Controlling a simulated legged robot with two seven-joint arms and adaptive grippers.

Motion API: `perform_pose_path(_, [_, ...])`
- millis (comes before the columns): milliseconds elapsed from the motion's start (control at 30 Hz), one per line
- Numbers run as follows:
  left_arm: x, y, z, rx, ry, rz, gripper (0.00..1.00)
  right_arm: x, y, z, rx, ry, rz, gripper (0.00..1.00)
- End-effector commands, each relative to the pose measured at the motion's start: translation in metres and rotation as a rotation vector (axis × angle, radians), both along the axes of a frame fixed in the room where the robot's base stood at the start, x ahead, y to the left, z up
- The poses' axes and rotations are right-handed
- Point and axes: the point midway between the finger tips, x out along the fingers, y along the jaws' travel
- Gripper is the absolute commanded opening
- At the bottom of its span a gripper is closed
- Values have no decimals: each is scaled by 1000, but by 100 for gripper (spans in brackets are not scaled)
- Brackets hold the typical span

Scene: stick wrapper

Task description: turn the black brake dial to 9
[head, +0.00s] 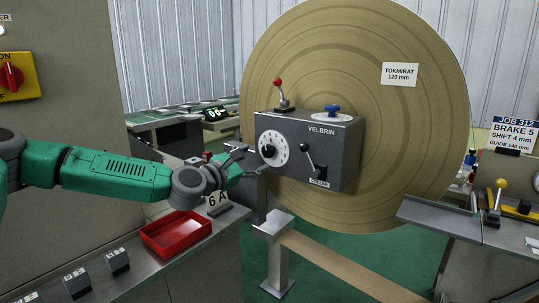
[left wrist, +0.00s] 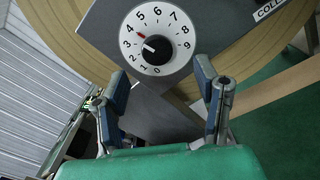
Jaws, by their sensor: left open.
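The black brake dial (head: 268,151) is a black knob on a white numbered disc, on the front of the grey VELBRIN box (head: 325,140). In the left wrist view the dial (left wrist: 157,49) is at the top centre. Its white pointer line points left, near 3, and a small red mark sits on the disc near 4. My left gripper (head: 243,162) is just left of the box in the head view. In the left wrist view its open, empty fingers (left wrist: 162,80) lie below the dial, one to each side, apart from the knob. My right gripper is not in view.
A red-knobbed lever (head: 280,88), a blue knob (head: 332,109) and a black-knobbed lever (head: 309,156) are on the box. A large brown roll (head: 430,130) stands behind. A red tray (head: 176,234) lies below my left arm. A job card (head: 514,132) at right reads BRAKE 5.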

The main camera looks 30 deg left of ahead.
Motion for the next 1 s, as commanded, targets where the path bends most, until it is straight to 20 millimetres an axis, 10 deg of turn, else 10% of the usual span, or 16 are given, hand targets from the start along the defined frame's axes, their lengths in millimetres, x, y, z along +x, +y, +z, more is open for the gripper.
perform_pose_path(333, [62,-6,0,4,-1,1,56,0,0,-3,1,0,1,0])
perform_pose_path(800, [74,-5,0,-1,0,1,56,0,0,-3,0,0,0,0])
perform_pose_path(933, [74,-5,0,-1,0,1,10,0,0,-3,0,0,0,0])
perform_pose_path(1000, [74,-5,0,-1,0,1,3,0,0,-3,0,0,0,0])
